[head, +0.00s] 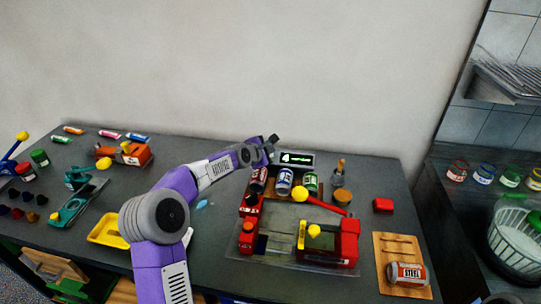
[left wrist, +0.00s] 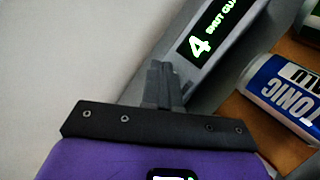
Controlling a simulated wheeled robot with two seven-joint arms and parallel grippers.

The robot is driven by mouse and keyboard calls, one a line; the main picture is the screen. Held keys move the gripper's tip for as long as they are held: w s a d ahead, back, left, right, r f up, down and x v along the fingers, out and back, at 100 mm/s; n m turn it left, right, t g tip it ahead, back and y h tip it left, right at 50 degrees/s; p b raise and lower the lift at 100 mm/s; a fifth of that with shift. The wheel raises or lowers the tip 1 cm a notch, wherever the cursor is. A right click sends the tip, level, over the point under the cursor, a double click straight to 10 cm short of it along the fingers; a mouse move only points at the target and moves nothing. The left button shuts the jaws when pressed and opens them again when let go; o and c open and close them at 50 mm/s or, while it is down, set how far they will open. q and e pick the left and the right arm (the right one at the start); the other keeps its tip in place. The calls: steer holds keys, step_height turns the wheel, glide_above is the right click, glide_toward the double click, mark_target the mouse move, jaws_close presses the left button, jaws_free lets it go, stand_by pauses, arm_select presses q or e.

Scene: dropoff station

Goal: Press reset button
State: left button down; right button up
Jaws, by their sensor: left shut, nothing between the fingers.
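A display (head: 297,158) with lit text stands at the back of the table against the wall. In the left wrist view the display (left wrist: 212,32) reads "4" and a line starting "SHUT GU". My left gripper (head: 272,142) is at the display's left end; it is shut and empty, and its fingertips (left wrist: 163,82) point at the display's grey housing. I cannot tell whether they touch it. No part is clearly labelled as a reset button. A small red block (head: 383,205) lies right of the red machine (head: 345,243), which has a yellow knob (head: 314,230).
Cans stand just in front of the display, among them a blue one (head: 284,181); it also shows in the left wrist view (left wrist: 285,92). A red lever (head: 322,204) crosses the machine.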

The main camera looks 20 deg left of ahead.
arm_select(q)
steer(key=shift+w+f, duration=0.1)
steer(key=shift+f, duration=0.2)
steer(key=shift+w+f+b, duration=0.1)
steer(key=shift+f+b, duration=0.2)
steer(key=shift+f, duration=0.15)
stand_by(0.6)
stand_by(0.3)
steer(key=shift+s+r+p, duration=0.25)
steer(key=shift+r+p, duration=0.25)
steer(key=shift+r, duration=0.35)
steer(key=shift+s+d+r+p, duration=0.1)
steer(key=shift+s+r+p, duration=0.15)
steer(key=shift+r+p, duration=0.4)
steer(key=shift+s+d+r+p, duration=0.1)
steer(key=shift+s+r+p, duration=0.2)
steer(key=shift+r, duration=0.65)
steer(key=shift+s+r+p, duration=0.2)
steer(key=shift+r+p, duration=0.3)
steer(key=shift+r, duration=0.3)
